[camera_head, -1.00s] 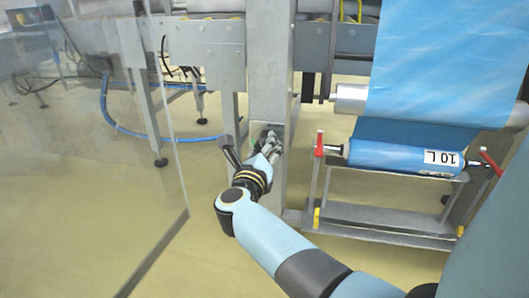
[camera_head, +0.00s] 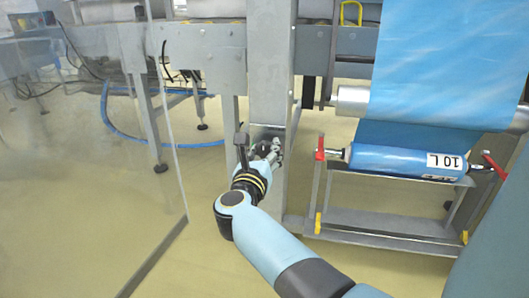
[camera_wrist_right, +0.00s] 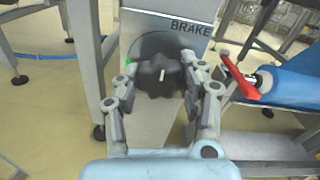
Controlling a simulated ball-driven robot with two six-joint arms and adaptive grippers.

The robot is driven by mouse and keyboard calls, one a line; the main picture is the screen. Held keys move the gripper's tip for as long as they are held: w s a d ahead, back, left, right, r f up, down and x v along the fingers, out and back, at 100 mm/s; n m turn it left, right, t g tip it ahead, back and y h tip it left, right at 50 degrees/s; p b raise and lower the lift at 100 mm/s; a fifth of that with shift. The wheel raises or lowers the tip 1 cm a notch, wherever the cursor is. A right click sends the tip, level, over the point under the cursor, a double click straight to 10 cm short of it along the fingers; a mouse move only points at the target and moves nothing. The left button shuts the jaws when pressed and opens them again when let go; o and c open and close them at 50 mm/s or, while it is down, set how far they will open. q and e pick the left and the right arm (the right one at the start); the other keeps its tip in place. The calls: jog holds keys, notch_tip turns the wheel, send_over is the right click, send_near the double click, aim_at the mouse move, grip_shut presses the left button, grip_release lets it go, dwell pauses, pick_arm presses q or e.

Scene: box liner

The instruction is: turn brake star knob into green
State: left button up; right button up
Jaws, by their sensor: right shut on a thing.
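The dark brake star knob (camera_wrist_right: 152,77) sits on a grey panel under the printed word BRAKE in the right wrist view. A short white mark shows on the knob and stands nearly upright. A small green mark (camera_wrist_right: 128,61) is on the panel at the knob's upper left, apart from the white mark. My right gripper (camera_wrist_right: 160,88) has its fingers on both sides of the knob and is shut on it. In the head view my right gripper (camera_head: 270,148) is at the grey post and hides most of the knob. My left gripper is not in view.
A blue roll (camera_head: 395,161) marked 10 L rests on a frame to the right, with a red lever (camera_head: 320,148) at its left end. A clear panel (camera_head: 90,180) stands at the left. Blue film (camera_head: 445,60) hangs above the roll.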

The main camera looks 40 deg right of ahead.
jog(key=shift+f, duration=0.2)
jog(key=o, duration=1.2)
jog(key=shift+r, duration=0.1)
jog(key=shift+r, duration=0.1)
notch_tip(320, 180, up, 10)
jog(key=shift+f, duration=0.1)
jog(key=shift+s, duration=0.1)
